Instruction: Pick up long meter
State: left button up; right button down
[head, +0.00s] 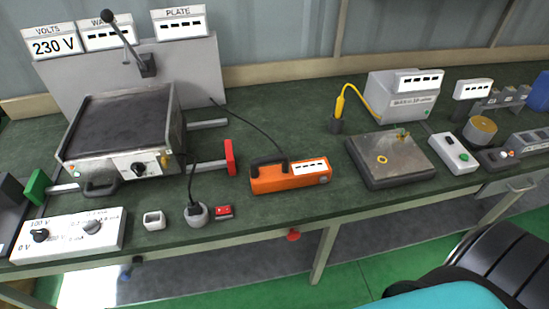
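A long orange meter (291,176) with a black handle and a white display lies on the green bench top, near the middle of the front edge. A black cable runs from its area up to the left, towards the grey panel. It is the longest meter-like thing I see, but I cannot read its display. Neither of my grippers shows in the head view.
A hot-plate unit (124,130) and a white control box (68,236) stand left. A small white meter (154,220), plug socket (196,214) and red switch (223,212) lie left of the orange meter. A dark metal plate (391,160) lies right. Bench behind the meter is mostly clear.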

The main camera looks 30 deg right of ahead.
aim_at(287, 175)
jog(key=z, duration=1.35)
jog(key=i+l+u, duration=0.25)
jog(key=u, duration=0.15)
jog(key=i+l+u, duration=0.25)
jog(key=u, duration=0.15)
jog(key=l, duration=0.1)
